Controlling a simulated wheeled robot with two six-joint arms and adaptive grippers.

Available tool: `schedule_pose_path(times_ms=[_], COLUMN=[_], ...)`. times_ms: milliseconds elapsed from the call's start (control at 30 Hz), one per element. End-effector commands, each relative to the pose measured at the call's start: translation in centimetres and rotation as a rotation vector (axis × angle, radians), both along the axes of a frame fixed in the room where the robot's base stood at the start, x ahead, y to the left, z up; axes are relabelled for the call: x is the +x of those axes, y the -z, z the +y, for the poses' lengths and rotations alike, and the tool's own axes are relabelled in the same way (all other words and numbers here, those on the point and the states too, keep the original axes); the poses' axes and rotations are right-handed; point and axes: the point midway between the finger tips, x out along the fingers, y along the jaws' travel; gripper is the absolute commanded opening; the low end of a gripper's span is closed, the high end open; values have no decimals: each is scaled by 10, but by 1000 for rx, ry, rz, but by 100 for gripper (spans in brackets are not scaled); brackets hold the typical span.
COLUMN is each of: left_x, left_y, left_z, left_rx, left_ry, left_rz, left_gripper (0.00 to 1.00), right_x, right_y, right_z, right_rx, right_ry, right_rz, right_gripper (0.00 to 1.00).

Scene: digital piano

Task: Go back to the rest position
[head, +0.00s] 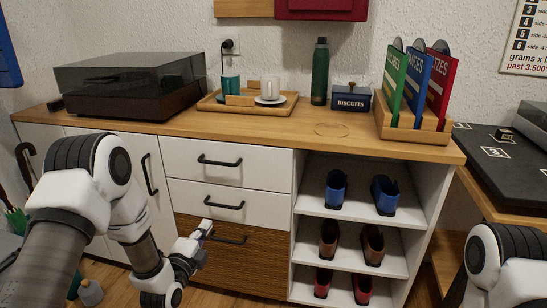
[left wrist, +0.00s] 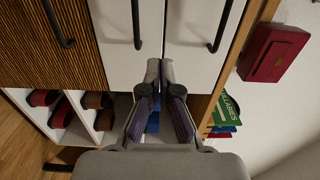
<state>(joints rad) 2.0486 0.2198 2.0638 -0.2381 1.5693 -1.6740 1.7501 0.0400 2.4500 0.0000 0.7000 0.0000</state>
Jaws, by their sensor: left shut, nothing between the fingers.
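All three drawers look closed. My right arm shows only as a part at the lower right edge in the head view; its gripper is out of view.
The sideboard top (head: 200,122) holds a record player (head: 138,82), a tray (head: 250,108) with cups, a green bottle (head: 320,75), a biscuit box (head: 350,99) and a record stand (head: 412,130). Shoes stand on open shelves (head: 350,222).

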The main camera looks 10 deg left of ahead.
Motion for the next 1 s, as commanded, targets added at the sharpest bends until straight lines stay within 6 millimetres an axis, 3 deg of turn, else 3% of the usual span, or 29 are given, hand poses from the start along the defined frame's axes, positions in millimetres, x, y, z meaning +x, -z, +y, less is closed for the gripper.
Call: schedule_pose_path(times_ms=[133,233,300,400,500,600,733,867,933,1000], left_x=[-22,-66,-109,-180,-249,-307,-356,-379,-378,-378], left_y=[52,115,162,215,246,258,258,259,224,203], left_z=[-16,-33,-41,-47,-49,-47,-43,-42,-42,-42], left_rx=[12,-21,-139,-363,-592,-797,-1009,-1195,-1223,-1222], left_ry=[31,44,14,-116,-334,-608,-956,-1254,-1277,-1274], left_rz=[106,314,521,819,1059,1214,1283,1246,1228,1229], left_gripper=[0,0,0,0,0,0,0,0,0,0], right_x=[0,0,0,0,0,0,0,0,-1,0], right_y=[1,0,0,0,0,0,0,0,-33,-56], right_z=[0,0,0,0,0,0,0,0,0,0], right_rx=[0,0,0,0,0,0,0,0,0,0], right_ry=[0,0,0,0,0,0,0,0,0,0], right_rz=[0,0,0,0,0,0,0,0,2,-1], right_gripper=[89,89,89,89,89,89,89,89,89,89])
